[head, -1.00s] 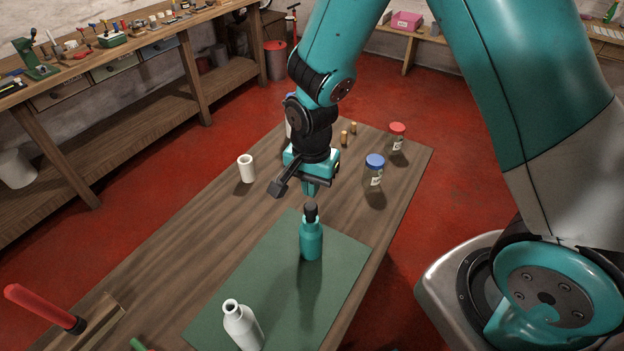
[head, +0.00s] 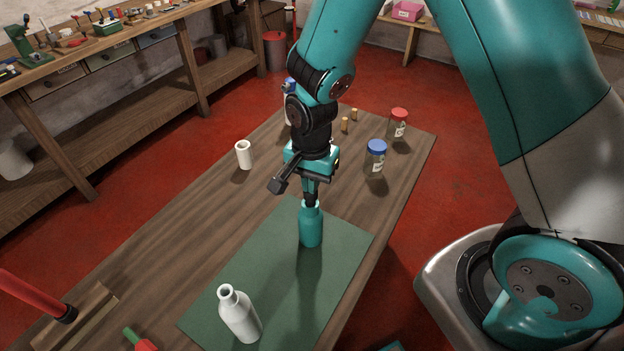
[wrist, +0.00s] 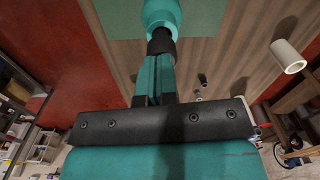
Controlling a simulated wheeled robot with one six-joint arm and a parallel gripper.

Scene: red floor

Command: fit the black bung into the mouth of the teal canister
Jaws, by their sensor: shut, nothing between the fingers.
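The teal canister (head: 311,231) stands upright on the green mat. Its top also shows in the wrist view (wrist: 162,10). The black bung (head: 310,199) sits at the canister's mouth, its upper part standing above the rim; how deep it goes is hidden. In the wrist view the bung (wrist: 161,43) shows between the fingertips and the canister. My gripper (head: 310,187) is shut and empty, pointing down right over the bung. Its fingertips (wrist: 157,58) look in contact with the bung's top, but I cannot be sure.
A white bottle (head: 239,315) stands at the mat's front. A white cup (head: 244,155), a blue-lidded jar (head: 376,159), a red-lidded jar (head: 398,124) and wooden pegs (head: 345,125) stand farther back. A red-handled tool (head: 38,296) is at the left front. The table's left middle is clear.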

